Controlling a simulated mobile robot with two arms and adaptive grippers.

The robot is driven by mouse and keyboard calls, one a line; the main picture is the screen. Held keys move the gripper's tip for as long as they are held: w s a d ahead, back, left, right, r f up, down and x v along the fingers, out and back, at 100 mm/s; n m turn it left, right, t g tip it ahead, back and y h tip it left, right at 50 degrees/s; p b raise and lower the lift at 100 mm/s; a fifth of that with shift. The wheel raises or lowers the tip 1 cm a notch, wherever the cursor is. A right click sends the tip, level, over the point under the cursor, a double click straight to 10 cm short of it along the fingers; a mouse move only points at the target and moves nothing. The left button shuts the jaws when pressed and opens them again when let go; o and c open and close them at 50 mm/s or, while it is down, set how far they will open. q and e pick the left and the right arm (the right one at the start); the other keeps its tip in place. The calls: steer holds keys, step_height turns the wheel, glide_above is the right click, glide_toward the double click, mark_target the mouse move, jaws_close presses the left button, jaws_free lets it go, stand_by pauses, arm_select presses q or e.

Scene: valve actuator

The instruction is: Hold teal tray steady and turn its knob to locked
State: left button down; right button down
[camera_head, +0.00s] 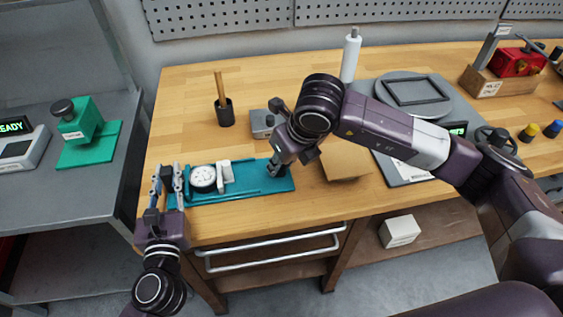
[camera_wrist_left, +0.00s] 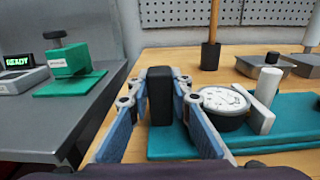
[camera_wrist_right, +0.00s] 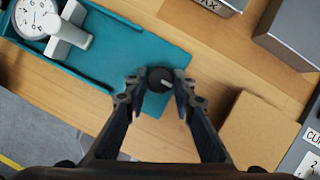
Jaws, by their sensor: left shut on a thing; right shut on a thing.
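The teal tray (camera_head: 255,179) lies on the wooden bench near its front edge. A round white dial (camera_head: 203,178) and a white fitting (camera_head: 224,174) sit on its left part. My left gripper (camera_wrist_left: 160,92) is shut on a black upright block (camera_wrist_left: 160,100) at the tray's left end. My right gripper (camera_wrist_right: 160,88) points down over the tray's right end, shut on the round black knob (camera_wrist_right: 160,79). A light mark shows on the knob's top. In the head view the right gripper (camera_head: 283,172) hides the knob.
A brown box (camera_head: 346,163) stands just right of the tray. Behind it are a small grey box (camera_head: 264,123) and a black cup with a wooden handle (camera_head: 224,110). A green device (camera_head: 85,125) stands on the grey side table. A drawer handle (camera_head: 275,250) juts out below the bench.

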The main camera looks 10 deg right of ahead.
arm_select(q)
steer(key=shift+f, duration=0.15)
arm_select(e)
steer(key=c, duration=1.6)
jaws_free()
steer(key=shift+r, duration=0.1)
steer(key=v, duration=1.2)
arm_select(q)
steer(key=c, duration=1.7)
jaws_free()
